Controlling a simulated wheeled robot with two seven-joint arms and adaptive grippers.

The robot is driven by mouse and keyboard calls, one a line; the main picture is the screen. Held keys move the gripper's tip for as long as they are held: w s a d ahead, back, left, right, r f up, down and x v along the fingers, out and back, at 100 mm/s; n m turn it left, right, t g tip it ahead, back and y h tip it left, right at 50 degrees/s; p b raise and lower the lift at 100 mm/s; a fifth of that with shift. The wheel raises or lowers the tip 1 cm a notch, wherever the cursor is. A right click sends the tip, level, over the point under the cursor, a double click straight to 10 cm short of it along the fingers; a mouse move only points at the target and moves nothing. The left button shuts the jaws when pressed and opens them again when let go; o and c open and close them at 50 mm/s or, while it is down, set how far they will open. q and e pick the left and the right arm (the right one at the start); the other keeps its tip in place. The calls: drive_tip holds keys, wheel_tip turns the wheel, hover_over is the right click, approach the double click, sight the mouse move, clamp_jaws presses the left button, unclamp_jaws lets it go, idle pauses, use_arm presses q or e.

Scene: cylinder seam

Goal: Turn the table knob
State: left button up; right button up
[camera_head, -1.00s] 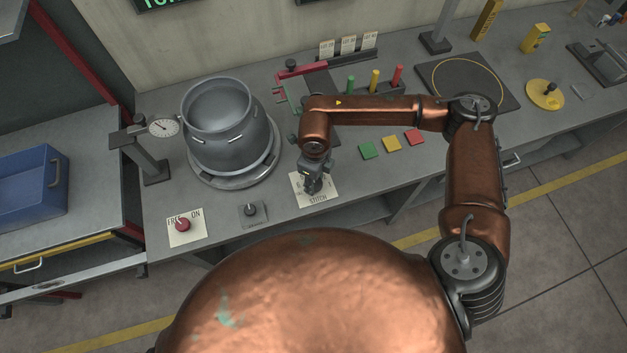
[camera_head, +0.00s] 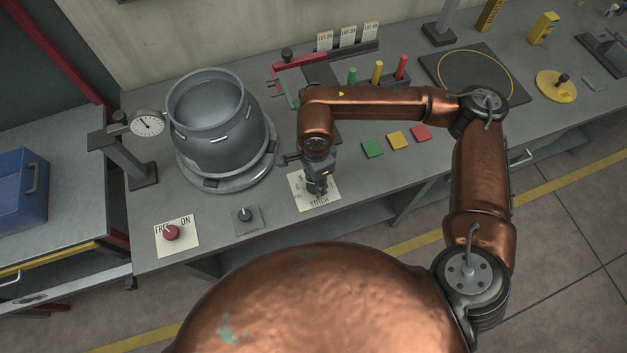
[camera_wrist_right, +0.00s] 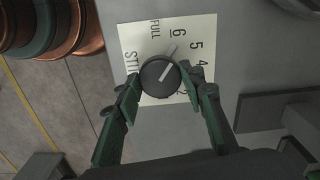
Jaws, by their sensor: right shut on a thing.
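The table knob (camera_wrist_right: 158,78) is dark and round with a white pointer line, on a white label plate (camera_wrist_right: 200,30) marked STITCH, FULL and numbers. The pointer slants to the upper right in the wrist view, toward the 6. My right gripper (camera_head: 318,188) is lowered onto this plate near the table's front edge. In the right wrist view its green fingers lie on either side of the knob, shut on it. In the head view my gripper hides the knob and part of the plate. My left gripper is not in view.
A grey pot (camera_head: 222,125) stands on a round base left of my right gripper, with a dial gauge (camera_head: 147,124) beside it. A red knob (camera_head: 171,232) and a small black-knobbed plate (camera_head: 246,214) sit along the front edge. Green, yellow and red squares (camera_head: 395,140) lie to the right.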

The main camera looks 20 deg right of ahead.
drive_tip(key=n+b, duration=0.2)
drive_tip(key=n, duration=0.1)
drive_tip(key=n+b, duration=0.1)
drive_tip(key=shift+f, duration=0.25)
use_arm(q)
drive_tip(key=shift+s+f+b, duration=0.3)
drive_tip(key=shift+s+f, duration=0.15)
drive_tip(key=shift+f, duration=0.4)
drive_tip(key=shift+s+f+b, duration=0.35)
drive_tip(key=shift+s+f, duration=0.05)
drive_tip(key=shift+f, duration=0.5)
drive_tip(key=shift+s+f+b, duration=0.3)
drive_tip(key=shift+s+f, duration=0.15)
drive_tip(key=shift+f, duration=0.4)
use_arm(e)
drive_tip(key=shift+r+n, duration=0.15)
drive_tip(key=shift+n, duration=1.35)
drive_tip(key=o, duration=1.1)
drive_tip(key=shift+o, duration=0.2)
drive_tip(key=shift+r, duration=0.1)
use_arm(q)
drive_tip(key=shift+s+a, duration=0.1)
use_arm(e)
drive_tip(key=shift+r, duration=0.1)
wheel_tip(320, 180, up, 12)
